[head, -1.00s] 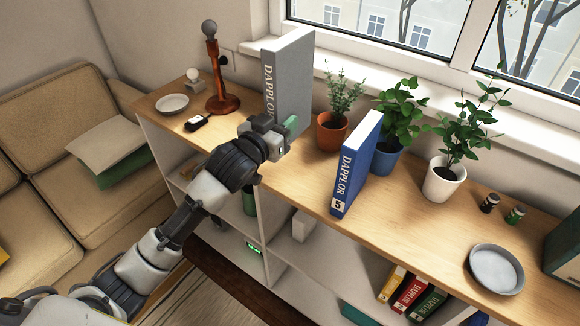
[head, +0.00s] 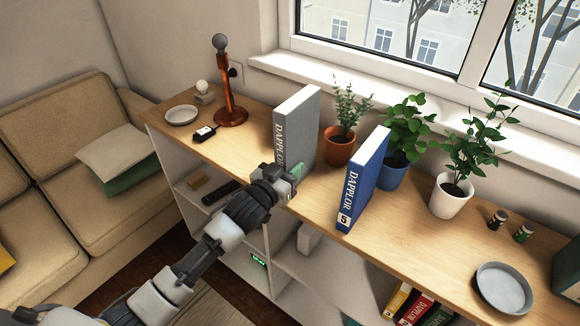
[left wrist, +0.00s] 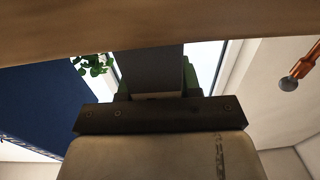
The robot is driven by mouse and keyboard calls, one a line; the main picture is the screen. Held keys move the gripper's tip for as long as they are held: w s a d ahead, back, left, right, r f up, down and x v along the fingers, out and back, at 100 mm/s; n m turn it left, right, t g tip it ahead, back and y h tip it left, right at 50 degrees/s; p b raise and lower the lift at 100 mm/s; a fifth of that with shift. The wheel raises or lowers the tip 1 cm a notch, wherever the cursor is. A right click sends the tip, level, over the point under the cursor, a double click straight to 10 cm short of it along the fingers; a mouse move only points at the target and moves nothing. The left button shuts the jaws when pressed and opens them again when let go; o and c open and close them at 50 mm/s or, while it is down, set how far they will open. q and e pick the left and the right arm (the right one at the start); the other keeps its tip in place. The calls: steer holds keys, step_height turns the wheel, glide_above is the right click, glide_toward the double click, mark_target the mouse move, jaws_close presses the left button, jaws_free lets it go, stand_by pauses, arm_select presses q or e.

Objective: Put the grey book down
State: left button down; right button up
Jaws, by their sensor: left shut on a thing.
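The grey book (head: 300,124), with DAPPLOR on its spine, stands upright at the wooden shelf top (head: 408,224), between the lamp and the blue book. My left gripper (head: 294,173) is shut on the low part of its spine side. The gripper hides the book's lower front corner, so I cannot tell whether its bottom edge touches the wood. In the left wrist view the grey book (left wrist: 152,66) is between the green finger pads, close to the wooden edge. My right gripper is not in view.
The blue book (head: 364,180) stands to the right of the grey one. A terracotta plant pot (head: 339,147) is close behind. A copper-coloured lamp (head: 231,113), a small black-and-white object (head: 204,134) and a dish (head: 181,115) are to the left.

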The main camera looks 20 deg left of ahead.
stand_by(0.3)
arm_select(q)
steer(key=shift+f, duration=0.15)
steer(key=c, duration=0.8)
jaws_free()
steer(key=shift+s, duration=0.1)
steer(key=shift+f, duration=0.15)
steer(key=shift+f+b, duration=0.15)
steer(key=shift+b, duration=0.45)
steer(key=v, duration=1)
steer(key=shift+s+d+r+b, duration=0.3)
steer(key=shift+s+b, duration=0.1)
steer(key=shift+s, duration=0.1)
